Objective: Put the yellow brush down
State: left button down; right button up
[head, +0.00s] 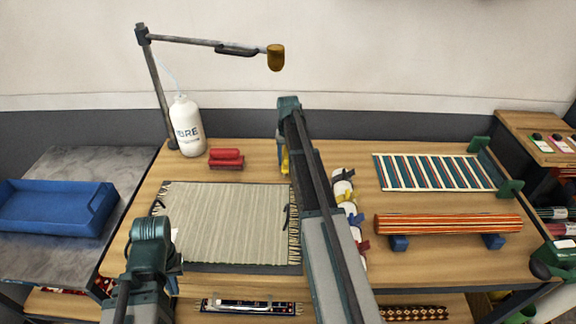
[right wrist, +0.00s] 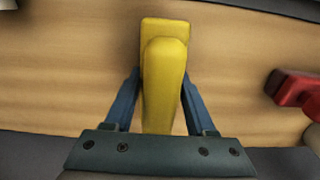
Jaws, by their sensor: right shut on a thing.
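The yellow brush (right wrist: 165,75) is between the two blue fingers of my right gripper (right wrist: 160,105), which is shut on its handle. In the right wrist view the brush's wider block end points to the top of the picture, over bare wood. In the head view the yellow brush (head: 285,162) shows as a small patch beside my right arm, near the back of the wooden table (head: 350,158). I cannot tell whether it touches the table. My left gripper (head: 172,262) is at the front left, by the grey rug; its fingers are mostly hidden.
A red brush-like block (head: 227,158) and a white bottle (head: 187,126) stand left of the yellow brush. A fringed grey rug (head: 225,222) lies in front. Right of my arm are rolled pieces (head: 345,190), a striped rug (head: 435,172) and a rolled rug (head: 450,223).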

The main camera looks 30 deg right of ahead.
jog(key=shift+f, duration=0.15)
jog(key=shift+f, duration=0.15)
jog(key=o, duration=1.2)
notch_tip(320, 180, up, 8)
jog(key=p, duration=0.8)
jog(key=shift+s+f, duration=0.1)
